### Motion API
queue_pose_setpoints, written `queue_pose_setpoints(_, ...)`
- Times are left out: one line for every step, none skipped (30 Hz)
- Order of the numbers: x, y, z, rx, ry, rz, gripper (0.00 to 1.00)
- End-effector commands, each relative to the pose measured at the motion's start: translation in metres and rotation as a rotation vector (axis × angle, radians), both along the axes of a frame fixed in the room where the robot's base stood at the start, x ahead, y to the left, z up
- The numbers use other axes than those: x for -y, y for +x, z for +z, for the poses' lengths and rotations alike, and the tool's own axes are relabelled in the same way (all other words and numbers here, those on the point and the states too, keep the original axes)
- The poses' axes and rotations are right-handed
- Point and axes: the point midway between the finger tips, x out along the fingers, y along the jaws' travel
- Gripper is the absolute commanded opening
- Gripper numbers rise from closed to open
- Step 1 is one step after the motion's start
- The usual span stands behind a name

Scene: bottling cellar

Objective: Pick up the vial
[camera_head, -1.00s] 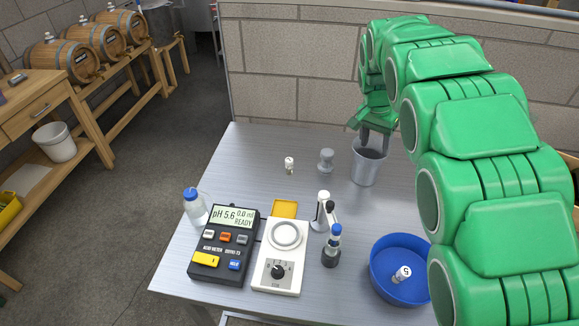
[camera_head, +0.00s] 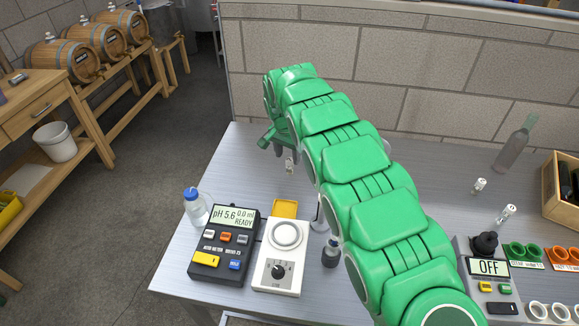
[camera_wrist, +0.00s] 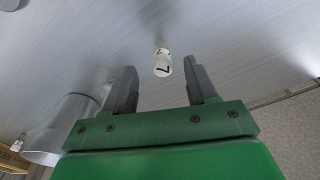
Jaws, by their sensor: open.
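A small white vial (camera_head: 289,167) with a dark mark on it is on the steel table, left of centre in the head view. In the wrist view the same vial (camera_wrist: 162,63) appears in the gap between the fingers, near their tips. My gripper (camera_head: 284,151) is open and empty, close to the vial. In the wrist view my gripper (camera_wrist: 161,72) has a finger on either side of the vial, with space on both sides. I cannot tell whether the fingertips reach down around it.
A pH meter (camera_head: 224,243) and a white stirrer (camera_head: 281,258) stand in front. A dark bottle (camera_head: 331,254) is beside my arm. A metal beaker (camera_wrist: 70,122) is at the wrist view's left. Two other vials (camera_head: 479,185) (camera_head: 507,213) are on the right.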

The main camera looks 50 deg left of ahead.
Motion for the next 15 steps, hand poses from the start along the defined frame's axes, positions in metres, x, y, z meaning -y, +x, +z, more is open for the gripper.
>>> queue_pose_setpoints(0.0,0.001,-0.006,-0.001,0.0,0.0,0.58)
queue_pose_setpoints(0.0,0.001,-0.008,0.0,0.0,0.0,0.58)
queue_pose_setpoints(-0.001,0.002,-0.012,0.0,0.001,0.0,0.58)
queue_pose_setpoints(-0.001,0.002,-0.013,0.0,0.001,0.0,0.58)
queue_pose_setpoints(-0.001,0.003,-0.015,0.001,0.001,0.0,0.58)
queue_pose_setpoints(-0.001,0.003,-0.016,0.0,0.001,-0.001,0.58)
queue_pose_setpoints(-0.002,0.003,-0.017,0.0,0.001,-0.001,0.58)
queue_pose_setpoints(-0.002,0.004,-0.018,0.0,0.001,-0.001,0.58)
queue_pose_setpoints(-0.002,0.004,-0.019,0.001,0.001,0.0,0.58)
queue_pose_setpoints(-0.002,0.005,-0.021,0.001,0.001,0.0,0.58)
queue_pose_setpoints(-0.003,0.006,-0.024,0.001,0.0,-0.001,0.58)
queue_pose_setpoints(-0.003,0.006,-0.027,0.0,0.0,0.0,0.58)
queue_pose_setpoints(-0.004,0.007,-0.03,0.0,0.0,0.0,0.58)
queue_pose_setpoints(-0.005,0.008,-0.033,-0.001,-0.001,0.0,0.58)
queue_pose_setpoints(-0.006,0.009,-0.038,-0.001,-0.002,0.0,0.58)
